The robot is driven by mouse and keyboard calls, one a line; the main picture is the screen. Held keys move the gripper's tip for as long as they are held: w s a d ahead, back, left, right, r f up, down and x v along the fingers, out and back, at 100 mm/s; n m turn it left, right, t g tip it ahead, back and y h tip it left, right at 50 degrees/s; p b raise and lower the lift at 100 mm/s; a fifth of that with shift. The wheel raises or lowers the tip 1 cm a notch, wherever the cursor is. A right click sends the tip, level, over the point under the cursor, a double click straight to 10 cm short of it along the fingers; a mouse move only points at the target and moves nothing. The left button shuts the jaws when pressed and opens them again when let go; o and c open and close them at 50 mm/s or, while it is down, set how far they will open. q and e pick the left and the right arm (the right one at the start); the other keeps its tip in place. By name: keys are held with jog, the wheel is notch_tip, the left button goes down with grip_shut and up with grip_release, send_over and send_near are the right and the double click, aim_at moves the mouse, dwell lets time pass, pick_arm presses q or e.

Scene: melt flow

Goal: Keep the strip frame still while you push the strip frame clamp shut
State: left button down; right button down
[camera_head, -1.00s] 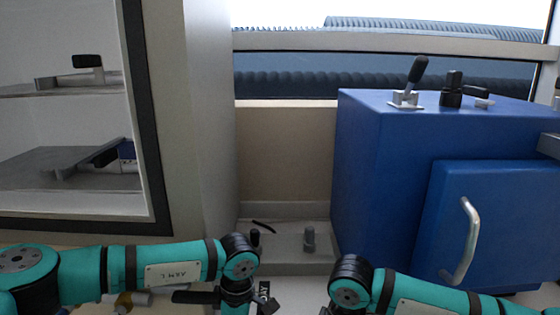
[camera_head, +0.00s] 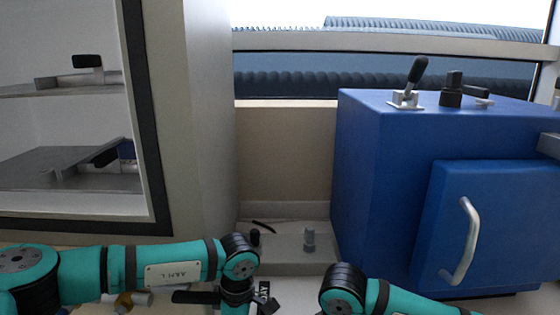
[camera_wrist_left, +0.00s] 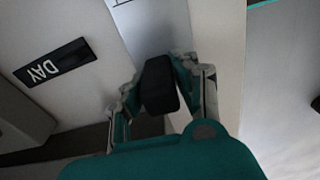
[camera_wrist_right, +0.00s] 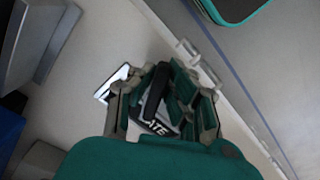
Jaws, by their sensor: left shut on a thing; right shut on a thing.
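In the left wrist view my left gripper (camera_wrist_left: 160,100) is shut on a black block-shaped grip (camera_wrist_left: 159,84), which I take for the grip of the strip frame. In the right wrist view my right gripper (camera_wrist_right: 163,98) is shut around a slim black lever (camera_wrist_right: 157,88), probably the strip frame clamp. A white label ending in "ATE" (camera_wrist_right: 157,126) lies just behind it. The fingers largely cover what they hold, and the clamp's angle cannot be told.
A blue cabinet (camera_head: 385,160) with a silver door handle (camera_head: 466,240) stands right, with levers and knobs on top. A shelf unit (camera_head: 70,150) is at left. A low pale base with two pegs (camera_head: 290,255) lies between. A "DAY" label (camera_wrist_left: 55,75) is beside my left gripper.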

jog(key=shift+s+a+m, duration=0.2)
jog(key=shift+a+m, duration=0.3)
jog(key=shift+m, duration=0.7)
jog(key=shift+a+m, duration=0.15)
jog(key=shift+m, duration=0.45)
pick_arm(q)
jog(key=shift+f, duration=0.1)
jog(key=shift+s, duration=0.1)
pick_arm(e)
jog(key=shift+a+m, duration=0.35)
jog(key=shift+m, duration=0.65)
jog(key=c, duration=1.2)
grip_release()
jog(key=shift+c, duration=0.2)
notch_tip(320, 180, up, 8)
